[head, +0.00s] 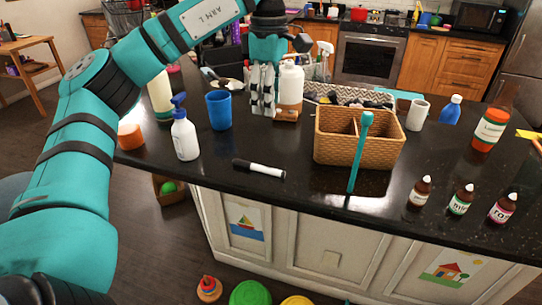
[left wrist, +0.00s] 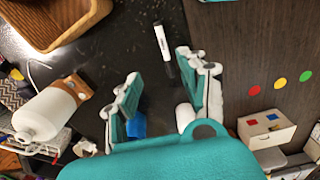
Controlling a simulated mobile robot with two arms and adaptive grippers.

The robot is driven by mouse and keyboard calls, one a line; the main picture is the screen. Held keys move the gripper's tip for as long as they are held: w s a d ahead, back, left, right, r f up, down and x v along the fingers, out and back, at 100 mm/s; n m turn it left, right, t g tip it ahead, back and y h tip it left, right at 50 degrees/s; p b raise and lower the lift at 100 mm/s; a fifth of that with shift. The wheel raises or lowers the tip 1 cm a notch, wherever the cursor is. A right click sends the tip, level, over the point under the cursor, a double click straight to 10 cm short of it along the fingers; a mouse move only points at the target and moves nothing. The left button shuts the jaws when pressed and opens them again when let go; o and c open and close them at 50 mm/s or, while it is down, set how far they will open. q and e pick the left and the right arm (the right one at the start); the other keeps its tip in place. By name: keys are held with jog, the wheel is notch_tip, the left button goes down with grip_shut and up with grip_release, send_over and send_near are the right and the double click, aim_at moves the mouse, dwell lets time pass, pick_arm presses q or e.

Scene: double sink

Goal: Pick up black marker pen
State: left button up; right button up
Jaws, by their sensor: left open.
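The black marker pen (head: 259,169) lies on the dark countertop near its front edge, in the head view left of the wicker basket. It has a white barrel and black ends. It also shows in the left wrist view (left wrist: 163,48), beyond the fingertips. My right gripper is not in view.
A wicker basket (head: 335,152) with a teal stick-like object (head: 358,150) in front stands right of the marker. A white spray bottle (head: 184,138) and blue cup (head: 218,110) stand left. Small brown bottles (head: 460,200) stand right. The counter around the marker is clear.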

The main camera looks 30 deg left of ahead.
pick_arm(q)
jog(key=b, duration=0.1)
send_over(265, 167)
jog(key=f, duration=1)
jog(key=shift+w+d, duration=0.1)
jog(key=shift+d, duration=0.15)
jog(key=shift+f, duration=0.95)
jog(key=shift+a+f+p, duration=0.1)
jog(key=shift+f+p, duration=0.25)
jog(key=shift+p, duration=0.1)
jog(key=f, duration=0.1)
jog(key=f+p, duration=0.1)
jog(key=f, duration=0.1)
jog(key=shift+a+f, duration=0.2)
jog(key=shift+f, duration=0.5)
grip_shut()
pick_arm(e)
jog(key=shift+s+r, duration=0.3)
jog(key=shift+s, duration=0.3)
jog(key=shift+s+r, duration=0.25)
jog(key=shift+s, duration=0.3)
